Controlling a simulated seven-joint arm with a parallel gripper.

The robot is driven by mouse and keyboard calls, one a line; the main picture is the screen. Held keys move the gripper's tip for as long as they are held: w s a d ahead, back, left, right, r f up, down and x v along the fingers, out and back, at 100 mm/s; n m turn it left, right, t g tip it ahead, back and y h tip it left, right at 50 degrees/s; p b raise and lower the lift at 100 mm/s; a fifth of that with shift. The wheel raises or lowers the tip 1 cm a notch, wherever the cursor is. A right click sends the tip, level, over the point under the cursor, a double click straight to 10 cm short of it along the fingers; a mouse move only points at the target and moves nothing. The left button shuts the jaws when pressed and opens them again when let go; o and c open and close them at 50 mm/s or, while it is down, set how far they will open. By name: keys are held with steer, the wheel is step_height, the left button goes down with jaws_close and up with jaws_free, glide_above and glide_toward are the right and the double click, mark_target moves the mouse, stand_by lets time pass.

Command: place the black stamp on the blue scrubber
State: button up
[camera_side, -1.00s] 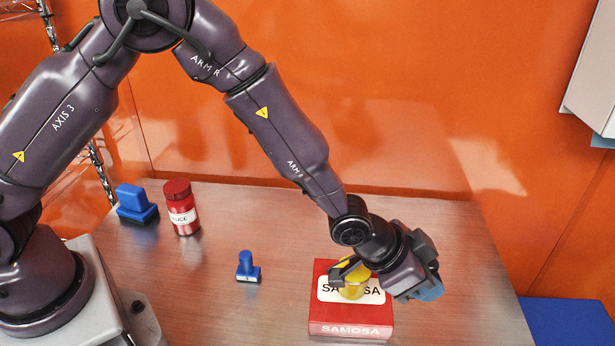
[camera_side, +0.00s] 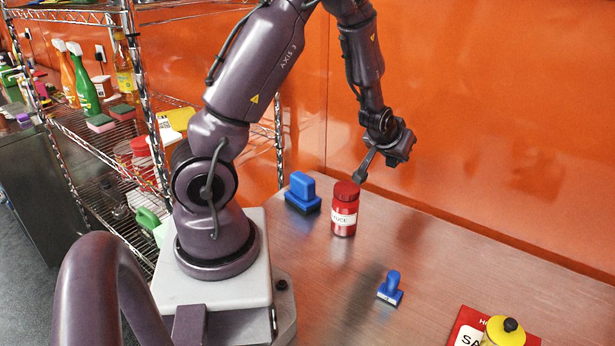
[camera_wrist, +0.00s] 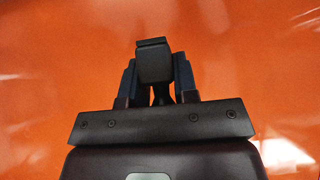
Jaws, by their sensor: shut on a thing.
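My gripper (camera_side: 384,155) is raised near the orange wall, up and right of the blue scrubber in the side view. It is shut on the black stamp (camera_side: 360,175), whose dark block end points down and left. In the wrist view the stamp (camera_wrist: 154,65) sits between the two fingers (camera_wrist: 157,88), with its neck partly hidden. The blue scrubber (camera_side: 302,187) has a blue grip and a dark base, and stands on the table left of the red jar. The stamp is apart from it.
The red sauce jar (camera_side: 345,210) stands just below the stamp in the picture. A small blue stamp (camera_side: 392,283) stands nearer the front. A yellow object with a black knob (camera_side: 505,332) is on the red samosa box (camera_side: 467,322). A wire shelf (camera_side: 140,110) is at left.

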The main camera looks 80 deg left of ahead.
steer(key=s+a+r+n+g+y, duration=0.1)
steer(key=s+a+n+g+y, duration=0.3)
steer(key=s+a, duration=0.6)
steer(key=n+g+h, duration=0.1)
steer(key=n+g, duration=0.1)
steer(key=n, duration=0.3)
glide_above(303, 176)
steer(key=shift+f, duration=4)
steer(key=shift+f, duration=0.1)
steer(key=o, duration=0.9)
steer(key=shift+o, duration=0.2)
